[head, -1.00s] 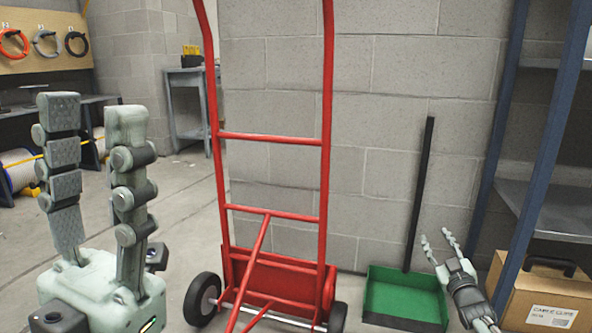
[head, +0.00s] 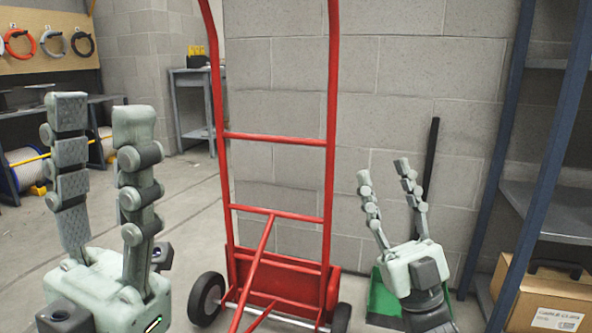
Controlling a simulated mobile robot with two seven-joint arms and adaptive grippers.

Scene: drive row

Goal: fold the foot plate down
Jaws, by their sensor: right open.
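A red hand truck (head: 275,138) stands upright in the middle of the head view. Its red foot plate (head: 290,279) is folded up against the bottom of the frame, between the two black wheels. A red diagonal bar (head: 257,262) crosses in front of it and hides part of it. My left gripper (head: 99,103) is at the left, close to the camera, fingers up, open and empty, apart from the truck. My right gripper (head: 383,169) is open and empty, pointing up, to the right of the truck's frame and apart from it.
A green dustpan (head: 383,298) with a dark upright handle stands by the block wall, partly hidden behind my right gripper. A blue shelf rack (head: 530,165) and a cardboard box (head: 545,302) are at the right. The floor left of the truck is clear.

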